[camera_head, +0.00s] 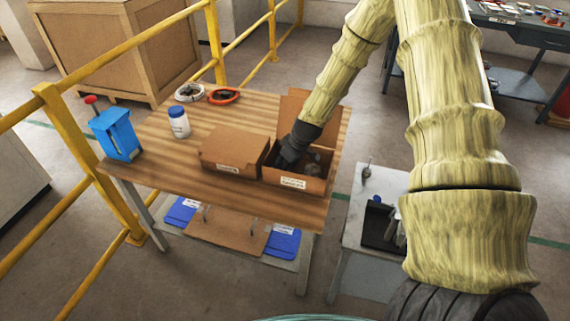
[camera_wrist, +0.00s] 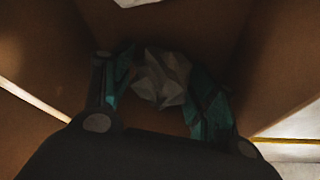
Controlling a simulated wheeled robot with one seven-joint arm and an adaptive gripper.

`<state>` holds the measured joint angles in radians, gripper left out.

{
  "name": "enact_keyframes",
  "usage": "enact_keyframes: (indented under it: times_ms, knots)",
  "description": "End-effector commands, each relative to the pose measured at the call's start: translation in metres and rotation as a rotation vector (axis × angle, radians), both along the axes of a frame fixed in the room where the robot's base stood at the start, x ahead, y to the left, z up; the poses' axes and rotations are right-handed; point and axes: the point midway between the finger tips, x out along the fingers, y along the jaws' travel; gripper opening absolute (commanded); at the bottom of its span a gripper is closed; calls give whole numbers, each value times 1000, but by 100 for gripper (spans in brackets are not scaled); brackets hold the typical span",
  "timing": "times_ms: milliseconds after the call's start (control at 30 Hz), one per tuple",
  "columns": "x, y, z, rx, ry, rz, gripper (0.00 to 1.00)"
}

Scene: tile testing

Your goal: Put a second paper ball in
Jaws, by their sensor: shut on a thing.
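My gripper (camera_head: 287,160) reaches down into an open cardboard box (camera_head: 293,183) on the wooden table in the head view. In the wrist view my gripper (camera_wrist: 160,100) has its two teal fingers on either side of a crumpled whitish paper ball (camera_wrist: 162,76) and is shut on it. Brown cardboard walls surround the ball and the fingers in the wrist view. In the head view the held ball cannot be told apart from the dark gripper. A greyish lump (camera_head: 314,168) shows inside the box to the right of the gripper; I cannot tell what it is.
A closed cardboard box (camera_head: 234,149) stands just left of the open one. A white bottle (camera_head: 179,122), a blue device (camera_head: 118,135) and a red-orange coil (camera_head: 223,96) are on the wooden table (camera_head: 170,158). A grey side table (camera_head: 352,262) stands at the right. Yellow railings run behind.

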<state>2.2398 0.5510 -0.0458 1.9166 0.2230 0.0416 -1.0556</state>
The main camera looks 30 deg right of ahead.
Motion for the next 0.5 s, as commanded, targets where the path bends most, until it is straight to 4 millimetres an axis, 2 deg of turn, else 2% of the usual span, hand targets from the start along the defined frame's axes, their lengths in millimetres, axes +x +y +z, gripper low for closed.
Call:
enact_keyframes:
  times_ms: [33,67,100,133,500]
  knots:
    - [0,0,-2,0,0,0,48]
    - [0,0,-2,0,0,0,60]
    - [0,0,-2,0,0,0,67]
    - [0,0,-2,0,0,0,69]
    - [0,0,2,0,0,-1,69]
